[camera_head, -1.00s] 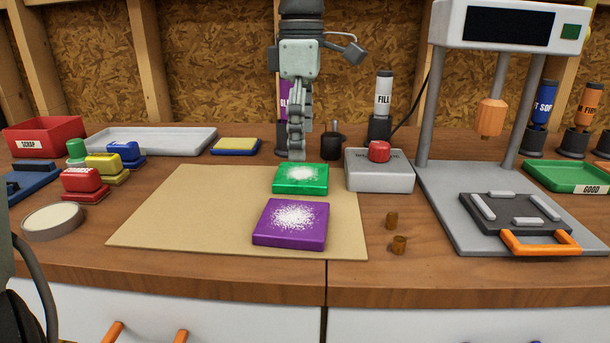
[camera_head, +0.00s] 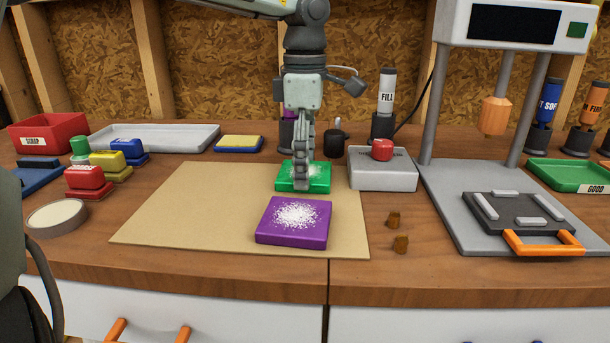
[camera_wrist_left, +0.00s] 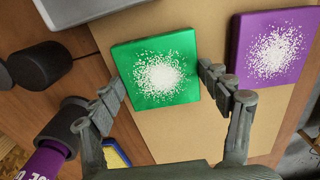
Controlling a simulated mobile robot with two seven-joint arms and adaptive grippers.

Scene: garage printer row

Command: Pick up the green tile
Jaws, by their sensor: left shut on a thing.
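The green tile (camera_head: 318,180) lies at the back right of the tan mat, with white powder on its top. My left gripper (camera_head: 303,184) is down over it and hides part of its left and middle. In the left wrist view the green tile (camera_wrist_left: 157,68) sits between the two fingertips of my left gripper (camera_wrist_left: 160,88), which is shut on it. The purple tile (camera_head: 294,222), also with white powder, lies in front on the mat and shows at the right of the wrist view (camera_wrist_left: 274,48). My right gripper is not in view.
The tan mat (camera_head: 180,215) has free room at left. A grey box with a red button (camera_head: 382,170) stands right of the green tile. A press (camera_head: 470,215) is farther right. Stamps (camera_head: 88,180) and a red scrap bin (camera_head: 47,134) are at left.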

